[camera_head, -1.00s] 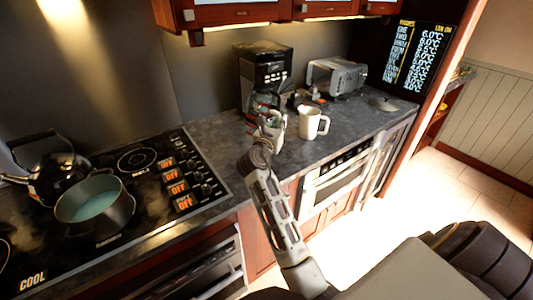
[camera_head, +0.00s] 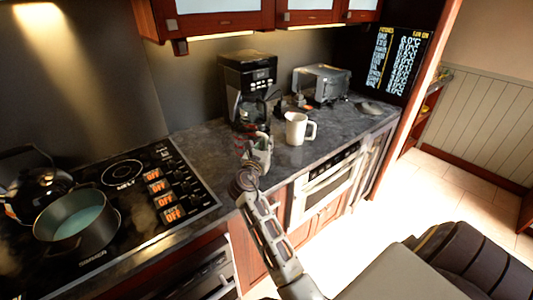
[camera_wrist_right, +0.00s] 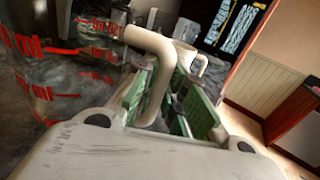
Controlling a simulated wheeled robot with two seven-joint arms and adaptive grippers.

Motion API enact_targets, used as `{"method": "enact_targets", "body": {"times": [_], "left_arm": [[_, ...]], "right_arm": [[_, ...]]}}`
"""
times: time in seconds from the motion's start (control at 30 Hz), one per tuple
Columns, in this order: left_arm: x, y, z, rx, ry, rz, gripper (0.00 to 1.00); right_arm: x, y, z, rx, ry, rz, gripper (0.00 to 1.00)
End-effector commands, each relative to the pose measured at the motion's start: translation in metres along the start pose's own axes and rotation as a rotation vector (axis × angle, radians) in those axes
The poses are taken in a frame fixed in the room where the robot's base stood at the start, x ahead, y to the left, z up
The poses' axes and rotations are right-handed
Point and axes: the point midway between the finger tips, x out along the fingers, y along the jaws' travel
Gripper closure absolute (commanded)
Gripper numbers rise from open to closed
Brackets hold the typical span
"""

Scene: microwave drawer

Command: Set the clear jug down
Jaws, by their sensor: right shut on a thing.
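The clear jug (camera_wrist_right: 62,65) fills the left of the right wrist view; it is see-through with red "ml" markings and a pale handle (camera_wrist_right: 155,70). My right gripper (camera_wrist_right: 170,100), with green finger pads, is shut on this handle. In the head view my right gripper (camera_head: 258,150) is over the counter in front of the coffee maker. The jug is faint there, with small red marks just left of the gripper. Its base is hidden, so I cannot tell whether it touches the counter (camera_head: 335,148). My left gripper is not in view.
The black coffee maker (camera_head: 249,85) stands behind the gripper. A white mug (camera_head: 297,128) stands to the right, with a toaster (camera_head: 321,83) behind it. The stove with a pot (camera_head: 77,222) and a kettle (camera_head: 35,183) is at left. Counter right of the mug is mostly clear.

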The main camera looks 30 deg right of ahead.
Motion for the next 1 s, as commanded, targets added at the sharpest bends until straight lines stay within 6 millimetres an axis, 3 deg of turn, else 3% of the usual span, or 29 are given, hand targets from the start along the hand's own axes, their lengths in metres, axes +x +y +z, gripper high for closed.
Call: {"method": "enact_targets", "body": {"times": [0.3, 0.8, 0.83, 1.0], "left_arm": [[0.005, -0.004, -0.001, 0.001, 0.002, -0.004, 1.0], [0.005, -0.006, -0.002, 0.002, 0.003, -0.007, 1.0], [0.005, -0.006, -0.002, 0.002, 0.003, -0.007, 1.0], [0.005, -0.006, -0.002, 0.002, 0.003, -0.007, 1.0]], "right_arm": [[0.0, 0.0, -0.035, -0.001, 0.0, 0.001, 1.0], [0.0, 0.0, -0.039, -0.001, -0.001, 0.001, 1.0], [0.0, 0.0, -0.039, -0.001, 0.0, 0.001, 0.85], [0.0, 0.0, -0.039, -0.001, 0.0, 0.001, 0.66]]}}
